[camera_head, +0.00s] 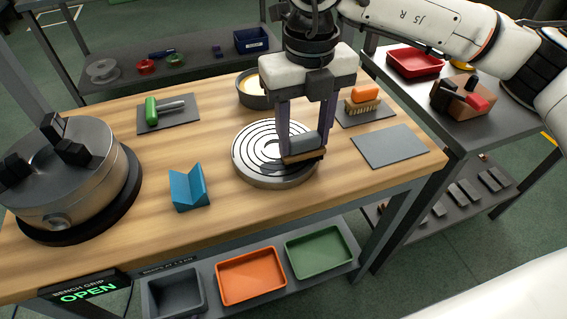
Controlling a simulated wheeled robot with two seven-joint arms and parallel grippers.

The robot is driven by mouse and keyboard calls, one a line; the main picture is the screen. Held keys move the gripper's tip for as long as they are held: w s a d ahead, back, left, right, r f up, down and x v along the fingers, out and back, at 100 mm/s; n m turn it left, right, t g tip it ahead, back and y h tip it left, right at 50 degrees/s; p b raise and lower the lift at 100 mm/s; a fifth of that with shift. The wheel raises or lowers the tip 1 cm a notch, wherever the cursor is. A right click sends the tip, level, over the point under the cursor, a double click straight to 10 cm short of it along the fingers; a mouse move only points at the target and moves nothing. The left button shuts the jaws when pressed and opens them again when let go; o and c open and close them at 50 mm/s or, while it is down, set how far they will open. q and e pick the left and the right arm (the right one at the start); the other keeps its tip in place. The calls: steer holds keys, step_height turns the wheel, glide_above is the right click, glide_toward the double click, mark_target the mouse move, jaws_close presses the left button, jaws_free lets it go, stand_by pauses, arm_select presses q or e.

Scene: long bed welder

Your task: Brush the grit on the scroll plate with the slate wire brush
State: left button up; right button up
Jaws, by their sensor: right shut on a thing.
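The scroll plate (245,171), a round metal disc with spiral grooves, lies on the wooden bench right of the middle. My right gripper (304,137) points down over its right part and is shut on the slate wire brush (308,144). The brush has a grey-blue body and a brown lower edge, which is at or just above the plate's right side; I cannot tell if it touches. The fingers and brush hide part of the plate. No grit can be made out at this size. My left gripper is not in view.
A large metal chuck (70,180) stands at left. A blue V-shaped block (188,188), a green-handled tool (163,108), a round pan (252,98) and an orange-topped brush (364,97) surround the plate. A bare grey mat (390,147) lies at right. The front bench is clear.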

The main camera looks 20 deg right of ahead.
steer(key=shift+d+f, duration=0.1)
steer(key=shift+s+a, duration=0.1)
steer(key=shift+a, duration=2.15)
steer(key=shift+a, duration=1.65)
steer(key=shift+b, duration=0.35)
steer(key=shift+d, duration=0.55)
steer(key=shift+d+b, duration=0.5)
steer(key=shift+d, duration=1.3)
